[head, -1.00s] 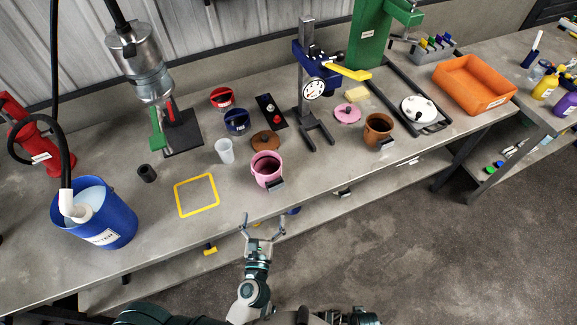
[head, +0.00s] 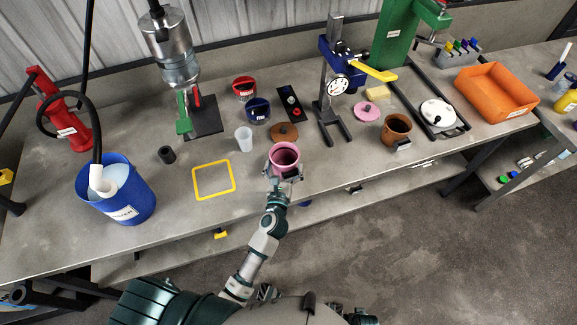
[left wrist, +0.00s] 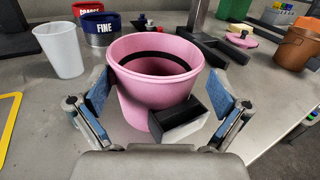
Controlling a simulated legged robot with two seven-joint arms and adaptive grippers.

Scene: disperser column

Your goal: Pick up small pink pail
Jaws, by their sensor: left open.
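The small pink pail (head: 284,157) stands upright near the front edge of the bench in the head view. In the left wrist view the pink pail (left wrist: 155,80) fills the middle, with a dark inside and a grey block-shaped handle on its near side. My left gripper (head: 283,173) is open at the pail's front. In the left wrist view its two blue-padded fingers (left wrist: 163,105) stand on either side of the pail and its handle block. I cannot tell whether the pads touch it. My right gripper is not in view.
A blue press stand (head: 333,85) is behind. A blue bucket (head: 118,192) stands far left.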

